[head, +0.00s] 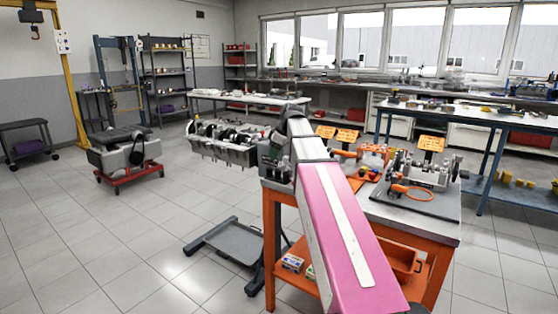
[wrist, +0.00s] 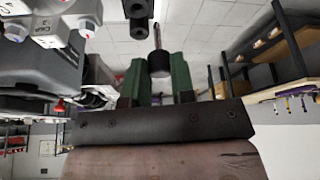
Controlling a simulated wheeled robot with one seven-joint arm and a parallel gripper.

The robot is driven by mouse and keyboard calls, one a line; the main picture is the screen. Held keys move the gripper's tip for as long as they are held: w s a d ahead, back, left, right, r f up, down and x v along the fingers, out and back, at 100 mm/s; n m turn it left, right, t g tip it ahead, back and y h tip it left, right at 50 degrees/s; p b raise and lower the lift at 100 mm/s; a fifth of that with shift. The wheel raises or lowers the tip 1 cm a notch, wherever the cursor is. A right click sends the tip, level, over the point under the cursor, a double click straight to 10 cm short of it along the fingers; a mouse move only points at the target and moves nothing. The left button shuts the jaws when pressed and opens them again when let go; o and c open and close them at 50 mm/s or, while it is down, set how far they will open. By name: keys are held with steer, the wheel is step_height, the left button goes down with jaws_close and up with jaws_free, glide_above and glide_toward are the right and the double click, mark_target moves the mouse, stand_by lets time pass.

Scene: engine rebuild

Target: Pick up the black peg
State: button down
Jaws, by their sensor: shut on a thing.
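The black peg (wrist: 159,63) shows in the wrist view as a short dark cylinder with a thin metallic rod rising from it. My gripper (wrist: 161,76) has its two green fingers on either side of the peg and is shut on it. In the head view my pink arm hides the gripper and the peg, so what surrounds them cannot be told there.
An engine block (head: 225,142) is left of my arm, above a low grey stand (head: 240,242). Open tiled floor lies at the left.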

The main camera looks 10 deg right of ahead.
steer(key=s+a+r, duration=0.5)
steer(key=a, duration=0.3)
steer(key=shift+r, duration=0.35)
steer(key=shift+f, duration=0.1)
